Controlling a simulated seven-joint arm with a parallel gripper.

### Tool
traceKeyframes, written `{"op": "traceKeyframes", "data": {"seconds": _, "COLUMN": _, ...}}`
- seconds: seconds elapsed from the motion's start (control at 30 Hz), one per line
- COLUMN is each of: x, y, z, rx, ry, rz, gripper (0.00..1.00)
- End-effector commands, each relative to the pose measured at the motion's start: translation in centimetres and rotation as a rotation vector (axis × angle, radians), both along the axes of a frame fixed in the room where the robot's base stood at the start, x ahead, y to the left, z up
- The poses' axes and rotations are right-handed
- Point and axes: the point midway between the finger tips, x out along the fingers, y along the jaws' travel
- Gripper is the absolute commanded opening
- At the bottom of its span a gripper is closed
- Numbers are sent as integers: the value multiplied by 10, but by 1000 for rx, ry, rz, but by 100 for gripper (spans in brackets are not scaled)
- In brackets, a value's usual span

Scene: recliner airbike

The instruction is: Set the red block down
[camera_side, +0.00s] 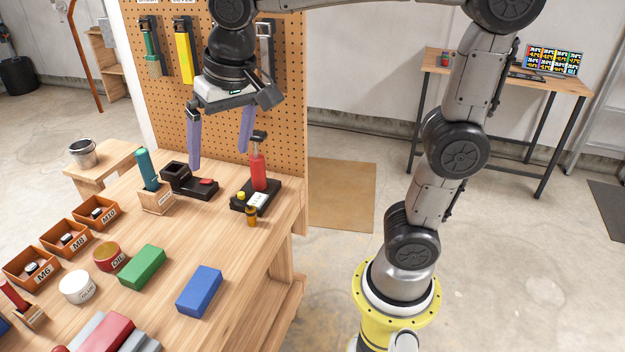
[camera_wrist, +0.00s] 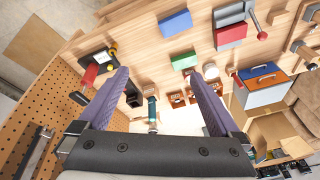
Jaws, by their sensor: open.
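The red block (camera_side: 106,334) is at the near left end of the workbench, with grey vise-like parts on either side of it. Its lower part is hidden and the picture edge cuts it off. It also shows in the wrist view (camera_wrist: 230,36), at upper right between grey parts. My gripper (camera_side: 219,159) is open and empty, above the back of the bench by the pegboard, well away from the red block. Its two purple fingers (camera_wrist: 160,73) are spread apart in the wrist view. A green block (camera_side: 142,267) and a blue block (camera_side: 200,291) lie on the bench.
A red bottle-like tool on a black base (camera_side: 258,175) and a black fixture (camera_side: 190,183) stand under my gripper. A teal-handled tool stands in a wooden holder (camera_side: 155,199). Orange bins (camera_side: 97,214) line the left. The pegboard (camera_side: 285,80) rises behind. Bare wood surrounds the blue block.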

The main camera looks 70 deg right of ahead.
Motion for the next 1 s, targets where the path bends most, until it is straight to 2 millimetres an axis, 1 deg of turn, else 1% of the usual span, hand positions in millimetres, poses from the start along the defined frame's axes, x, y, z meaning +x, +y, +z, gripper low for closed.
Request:
{"op": "traceKeyframes", "data": {"seconds": 0.03, "x": -21, "y": -10, "z": -2, "rx": -4, "ry": -25, "rz": 41, "gripper": 99}}
{"op": "traceKeyframes", "data": {"seconds": 0.13, "x": -57, "y": -24, "z": -11, "rx": -26, "ry": -71, "rz": 144, "gripper": 99}}
{"op": "traceKeyframes", "data": {"seconds": 0.2, "x": -81, "y": -31, "z": -20, "rx": -46, "ry": -102, "rz": 212, "gripper": 99}}
{"op": "traceKeyframes", "data": {"seconds": 0.3, "x": -109, "y": -38, "z": -36, "rx": -79, "ry": -142, "rz": 296, "gripper": 99}}
{"op": "traceKeyframes", "data": {"seconds": 0.4, "x": -129, "y": -42, "z": -50, "rx": -108, "ry": -173, "rz": 360, "gripper": 99}}
{"op": "traceKeyframes", "data": {"seconds": 0.5, "x": -141, "y": -44, "z": -60, "rx": -131, "ry": -191, "rz": 402, "gripper": 99}}
{"op": "traceKeyframes", "data": {"seconds": 0.6, "x": -146, "y": -45, "z": -65, "rx": -142, "ry": -200, "rz": 422, "gripper": 99}}
{"op": "traceKeyframes", "data": {"seconds": 1.0, "x": -147, "y": -45, "z": -65, "rx": -144, "ry": -200, "rz": 427, "gripper": 99}}
